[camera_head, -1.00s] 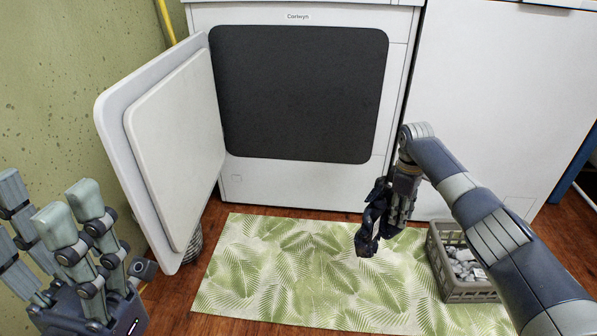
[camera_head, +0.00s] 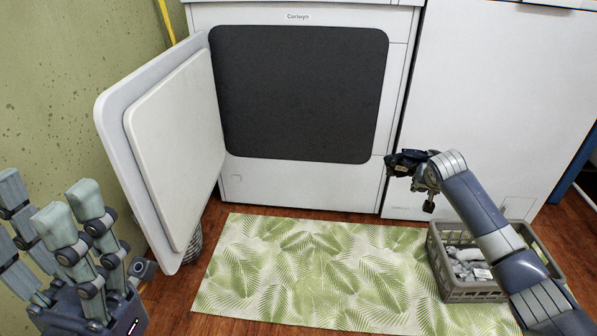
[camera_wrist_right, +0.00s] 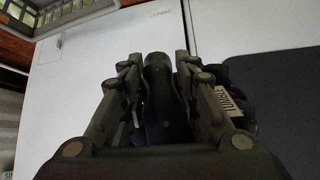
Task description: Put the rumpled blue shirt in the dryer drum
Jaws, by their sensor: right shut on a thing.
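The dryer is white, with its door (camera_head: 172,150) swung open to the left. Its drum opening (camera_head: 298,95) shows as a dark square in the head view; nothing can be made out inside. My right gripper (camera_head: 408,168) is in front of the dryer's lower right edge, right of and below the opening. My left gripper (camera_head: 72,220) is open and empty at the lower left.
A grey-brown basket (camera_head: 470,292) with crumpled pale contents stands on the floor under my right arm. A green leaf-patterned mat (camera_head: 300,270) lies before the dryer. A white appliance (camera_head: 490,100) stands to the right. The space before the opening is clear.

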